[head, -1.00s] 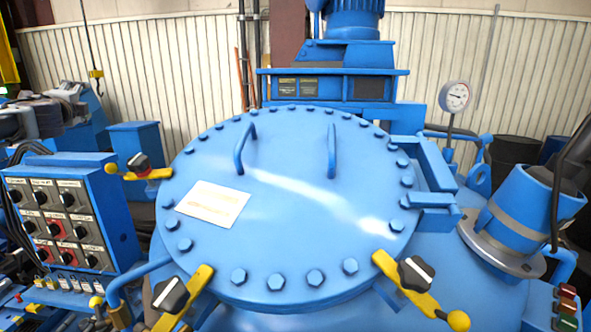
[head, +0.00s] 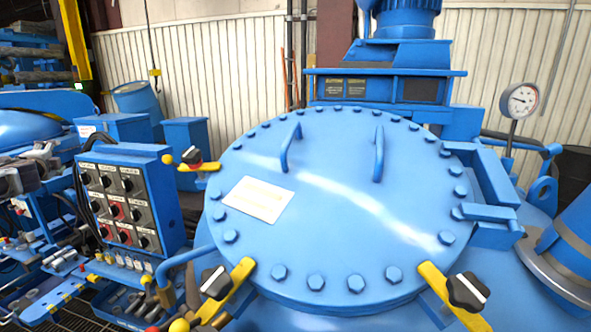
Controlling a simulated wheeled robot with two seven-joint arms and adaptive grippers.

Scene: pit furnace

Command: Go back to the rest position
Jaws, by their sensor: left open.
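My left gripper (head: 28,172) is at the far left edge of the head view, partly cut off. It is open, and I see nothing between its fingers. It is in front of the blue equipment there and left of the control box, apart from the furnace lid. My right gripper is not in view. The round blue furnace lid (head: 330,235) is shut, with bolts around its rim, two handles and a white label (head: 257,199). Yellow clamp levers with black knobs (head: 216,282) sit at its edge.
A control box (head: 118,205) with rows of knobs stands left of the lid, above a rack of tools (head: 60,262). A pressure gauge (head: 519,101) and a blue cylinder (head: 575,235) are at the right. A motor housing (head: 385,85) rises behind the lid.

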